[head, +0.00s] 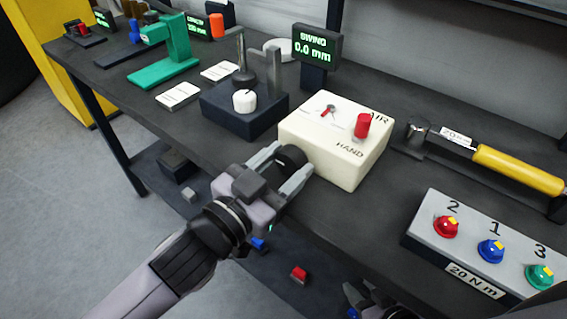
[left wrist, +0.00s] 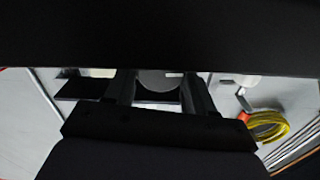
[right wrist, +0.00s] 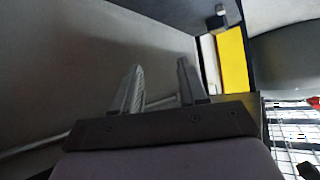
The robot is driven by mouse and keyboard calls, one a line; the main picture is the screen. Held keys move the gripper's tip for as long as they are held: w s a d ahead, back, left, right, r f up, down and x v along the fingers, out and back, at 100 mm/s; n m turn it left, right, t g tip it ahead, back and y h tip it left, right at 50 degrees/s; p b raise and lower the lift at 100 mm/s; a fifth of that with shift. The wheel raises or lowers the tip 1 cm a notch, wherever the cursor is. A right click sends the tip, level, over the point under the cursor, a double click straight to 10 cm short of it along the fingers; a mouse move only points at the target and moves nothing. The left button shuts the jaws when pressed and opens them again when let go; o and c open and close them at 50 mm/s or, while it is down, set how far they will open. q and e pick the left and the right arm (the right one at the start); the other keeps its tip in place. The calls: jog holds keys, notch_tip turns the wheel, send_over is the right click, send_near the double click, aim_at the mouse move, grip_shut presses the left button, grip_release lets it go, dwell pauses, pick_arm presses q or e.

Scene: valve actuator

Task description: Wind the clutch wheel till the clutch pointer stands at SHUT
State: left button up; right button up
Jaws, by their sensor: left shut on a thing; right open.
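The valve actuator is a cream box (head: 347,165) marked AIR and HAND. On its top are a small red-tipped pointer (head: 328,110) and an upright red knob (head: 363,125). I cannot read a SHUT mark. A black wheel (head: 291,156) sits at the box's near left side. My left gripper (head: 289,167) is shut on this wheel, one finger on each side. In the left wrist view a round grey thing (left wrist: 160,80) shows between the fingers. My right gripper (right wrist: 160,85) is open and empty in the right wrist view.
Left of the box stands a dark block with a white knob (head: 244,100). Behind is a display reading 0.0 mm (head: 314,47). A yellow-handled wrench (head: 515,170) lies right. A grey panel with red, blue and green buttons (head: 488,245) stands at front right.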

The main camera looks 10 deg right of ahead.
pick_arm(q)
jog(key=shift+r+m+p, duration=0.15)
jog(key=shift+m+p, duration=0.7)
jog(key=shift+m, duration=0.05)
jog(key=shift+s+m+p, duration=0.1)
jog(key=shift+m+p, duration=0.6)
jog(key=shift+m, duration=0.4)
jog(key=shift+f, duration=0.25)
pick_arm(e)
jog(key=shift+s+d+r, duration=0.15)
jog(key=shift+r, duration=0.35)
jog(key=shift+s+d+r, duration=0.15)
jog(key=shift+r, duration=0.3)
pick_arm(q)
jog(key=o, duration=1)
jog(key=shift+o, duration=0.2)
pick_arm(e)
jog(key=shift+a, duration=0.1)
jog(key=shift+r, duration=0.1)
pick_arm(q)
jog(key=v, duration=0.7)
